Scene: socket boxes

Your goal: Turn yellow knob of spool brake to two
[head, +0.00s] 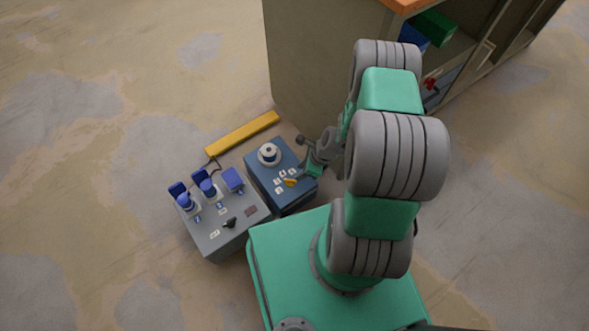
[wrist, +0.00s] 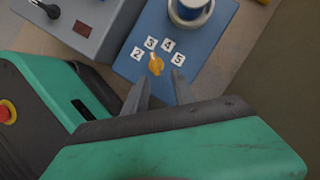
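The yellow knob (wrist: 156,65) sits on the blue box (wrist: 215,50), among white number labels (wrist: 151,43) reading 2, 3, 4 and 5 in the wrist view. Its narrow end points up, toward the labels 3 and 4. In the head view the knob (head: 290,183) is on the near right part of the blue box (head: 262,180). My gripper (wrist: 160,82) is open, its two fingers apart just below the knob in the wrist view, with the knob between and a little ahead of the tips. I cannot tell whether either finger touches it.
A grey box (head: 232,236) with blue sockets and a black knob (head: 230,222) stands left of the blue box. A white round spool (head: 269,153) is on the blue box. A yellow bar (head: 242,133) lies behind, and a cabinet (head: 310,70) stands at the back right.

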